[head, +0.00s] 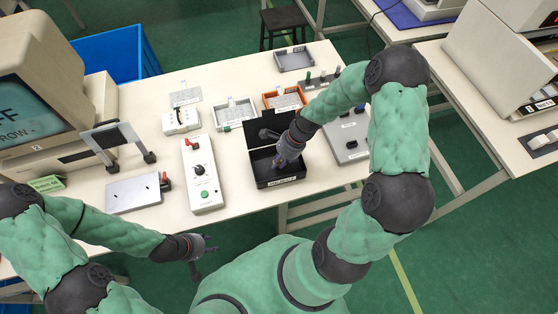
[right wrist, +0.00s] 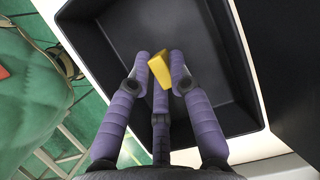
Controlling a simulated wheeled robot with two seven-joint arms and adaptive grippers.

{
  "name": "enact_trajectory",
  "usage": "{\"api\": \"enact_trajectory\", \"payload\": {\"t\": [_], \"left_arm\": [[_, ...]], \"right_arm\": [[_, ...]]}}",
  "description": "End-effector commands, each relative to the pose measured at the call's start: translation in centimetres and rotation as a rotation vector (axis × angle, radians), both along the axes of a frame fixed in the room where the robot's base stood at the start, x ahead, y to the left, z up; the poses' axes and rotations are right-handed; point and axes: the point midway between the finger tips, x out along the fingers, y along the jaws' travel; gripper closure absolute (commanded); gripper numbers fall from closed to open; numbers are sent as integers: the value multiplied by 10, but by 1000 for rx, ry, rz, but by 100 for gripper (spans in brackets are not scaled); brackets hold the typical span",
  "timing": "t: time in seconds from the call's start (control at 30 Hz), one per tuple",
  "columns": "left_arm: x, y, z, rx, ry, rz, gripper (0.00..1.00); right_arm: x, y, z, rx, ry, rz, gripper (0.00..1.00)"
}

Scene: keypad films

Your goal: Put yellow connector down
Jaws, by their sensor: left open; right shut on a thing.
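The yellow connector (right wrist: 159,68) is a small wedge-like piece between the finger ends of my right gripper (right wrist: 160,75) in the right wrist view. My right gripper, with purple-grey fingers, is shut on it. In the head view the right gripper (head: 283,161) is over the black open box (head: 262,182), and the connector is not clear there. In the wrist view the box's dark floor (right wrist: 205,100) is behind the connector; I cannot tell whether the connector touches it. My left gripper (head: 205,246) is open and empty in front of the table's near edge.
A white control box (head: 202,175) with a knob and green button stands left of the black box. A grey panel (head: 347,137) is to its right. Trays (head: 236,114) are behind, and a monitor (head: 40,90) is at the left.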

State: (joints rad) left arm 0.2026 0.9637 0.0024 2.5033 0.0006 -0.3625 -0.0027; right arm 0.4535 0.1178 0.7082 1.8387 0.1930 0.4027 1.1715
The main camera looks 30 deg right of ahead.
Motion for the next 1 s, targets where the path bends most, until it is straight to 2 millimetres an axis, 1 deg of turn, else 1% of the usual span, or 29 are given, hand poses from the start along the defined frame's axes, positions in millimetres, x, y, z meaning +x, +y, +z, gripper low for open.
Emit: {"api": "enact_trajectory", "payload": {"t": [0.3, 0.33, 0.37, 0.4, 0.77, 0.87, 1.0], "left_arm": [[0, 0, -4, 0, 0, 0, 59], [0, 0, -4, 0, 0, 0, 59], [0, 0, -4, 0, 0, 0, 59], [0, 0, -3, 0, 0, 0, 59], [0, 0, -3, 0, 0, 0, 59], [0, 0, 0, 0, 0, 0, 59], [0, 0, 9, 0, 0, 0, 59]], "right_arm": [[0, 0, -9, 0, 1, -1, 97], [0, 0, -9, 0, 1, 0, 76], [0, 0, -9, 0, 1, 0, 68], [0, 0, -9, 0, 1, 0, 57], [0, 0, -7, 0, 0, 0, 56], [0, 0, 0, 0, -1, 1, 56], [-1, -7, 21, -2, -2, -1, 56]]}}
